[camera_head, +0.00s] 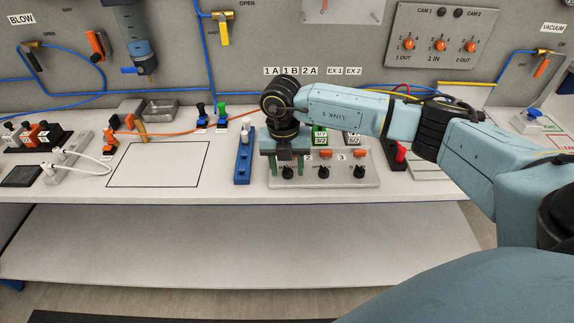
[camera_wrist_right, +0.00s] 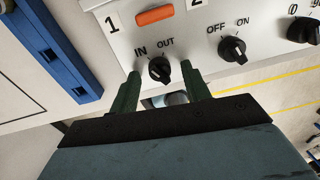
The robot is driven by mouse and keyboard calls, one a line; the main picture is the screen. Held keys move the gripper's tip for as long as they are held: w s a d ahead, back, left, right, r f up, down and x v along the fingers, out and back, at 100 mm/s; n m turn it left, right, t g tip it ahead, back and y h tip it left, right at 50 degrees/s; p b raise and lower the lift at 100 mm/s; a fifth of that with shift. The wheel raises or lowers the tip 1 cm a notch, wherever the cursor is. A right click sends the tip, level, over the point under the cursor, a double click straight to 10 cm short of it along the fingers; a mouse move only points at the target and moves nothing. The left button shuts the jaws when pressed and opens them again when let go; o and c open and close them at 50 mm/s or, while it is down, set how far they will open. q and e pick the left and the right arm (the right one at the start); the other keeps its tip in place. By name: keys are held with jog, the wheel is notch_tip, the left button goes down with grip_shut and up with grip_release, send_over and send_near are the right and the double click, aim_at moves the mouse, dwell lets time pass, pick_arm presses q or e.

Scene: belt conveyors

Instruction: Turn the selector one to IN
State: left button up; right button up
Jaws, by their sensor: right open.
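Selector one (camera_wrist_right: 159,69) is a black knob on the sloped grey panel (camera_head: 330,182), under the number 1, with IN to its upper left and OUT to its upper right in the right wrist view. I cannot tell surely which label its pointer faces. In the head view the selector (camera_head: 288,174) shows at the panel's left end. My right gripper (camera_wrist_right: 162,78) is open, its two dark green fingers on either side of the knob with gaps. It also shows in the head view (camera_head: 287,168), pointing down at the panel. My left gripper is out of view.
An OFF/ON knob (camera_wrist_right: 232,49) sits right of selector one, with another knob (camera_wrist_right: 303,30) beyond. Orange buttons (camera_wrist_right: 155,15) lie above. A blue block (camera_head: 244,158) stands close left of the panel. The bench's outlined rectangle (camera_head: 158,165) is empty.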

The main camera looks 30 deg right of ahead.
aim_at(283, 171)
notch_tip(283, 171, up, 13)
jog(key=shift+w+a+r, duration=0.15)
jog(key=shift+w+a, duration=0.1)
jog(key=shift+a, duration=0.1)
dwell(0.4)
